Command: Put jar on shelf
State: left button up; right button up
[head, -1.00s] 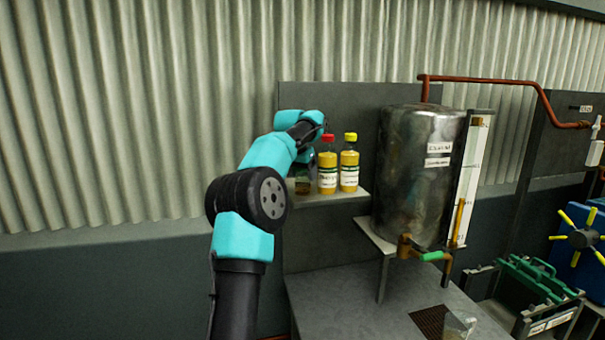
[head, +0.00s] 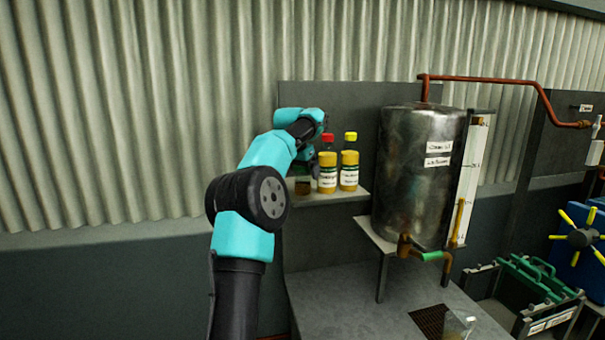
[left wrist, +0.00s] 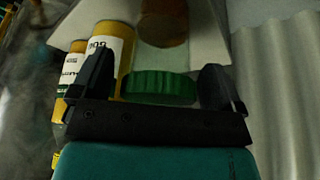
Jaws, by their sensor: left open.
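The jar (head: 302,186) stands on the small grey shelf (head: 340,195), at its left end, beside the two bottles. In the left wrist view its green lid (left wrist: 158,87) lies between the fingers, with clear glass and amber contents beyond it. My left gripper (left wrist: 160,78) is open, one finger on each side of the lid, and I see gaps there. In the head view the left gripper (head: 312,148) is above the jar and partly hidden by my wrist. The jar's upper part is mostly hidden there. My right gripper is not in view.
A red-capped bottle (head: 327,172) and a yellow-capped bottle (head: 349,170) stand close to the jar's right. A steel tank (head: 418,180) with a tap is further right. The grey bench (head: 360,315) below is mostly clear, with a glass beaker (head: 458,325) at its front right.

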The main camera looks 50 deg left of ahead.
pick_arm(q)
jog(key=v, duration=1.1)
jog(key=shift+r, duration=0.2)
jog(key=shift+s+d, duration=0.1)
jog(key=shift+s, duration=0.05)
